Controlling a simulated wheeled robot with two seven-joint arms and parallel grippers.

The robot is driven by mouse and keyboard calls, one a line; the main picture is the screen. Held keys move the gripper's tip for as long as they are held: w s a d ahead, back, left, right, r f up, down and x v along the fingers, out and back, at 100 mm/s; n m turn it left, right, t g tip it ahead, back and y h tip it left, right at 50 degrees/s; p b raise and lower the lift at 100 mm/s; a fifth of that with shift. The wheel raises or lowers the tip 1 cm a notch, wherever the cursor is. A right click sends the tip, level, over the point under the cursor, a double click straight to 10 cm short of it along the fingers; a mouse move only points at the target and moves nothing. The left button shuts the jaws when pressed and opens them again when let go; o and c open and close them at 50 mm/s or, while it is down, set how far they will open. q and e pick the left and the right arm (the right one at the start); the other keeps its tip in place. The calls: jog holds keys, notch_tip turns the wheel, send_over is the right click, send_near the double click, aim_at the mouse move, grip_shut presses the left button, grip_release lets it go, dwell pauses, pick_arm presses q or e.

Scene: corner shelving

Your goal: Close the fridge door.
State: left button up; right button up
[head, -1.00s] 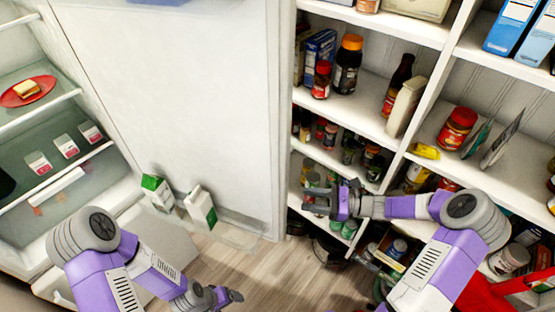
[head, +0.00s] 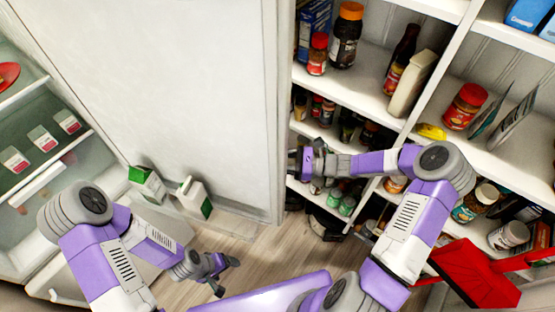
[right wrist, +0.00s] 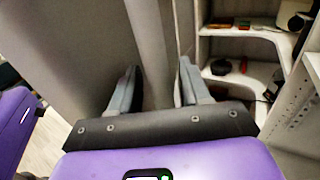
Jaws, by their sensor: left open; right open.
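The fridge door (head: 200,90) stands wide open in the head view, its pale inner face showing. Its low door shelf (head: 228,218) holds two cartons, one green and white (head: 147,182) and one white (head: 194,197). The open fridge (head: 75,150) is at the left. My right gripper (head: 300,161) is open beside the door's right edge. In the right wrist view the fingers of my right gripper (right wrist: 158,82) are apart, with the grey door edge (right wrist: 150,40) just ahead and partly between them; contact cannot be told. My left gripper (head: 224,272) is open and empty, low over the floor.
White corner shelves (head: 350,105) with jars, bottles and boxes stand close behind my right arm. A red object (head: 475,275) is at the lower right. Bare wooden floor (head: 265,245) shows below the door.

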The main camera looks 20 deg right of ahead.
jog(key=shift+c, duration=0.2)
grip_shut()
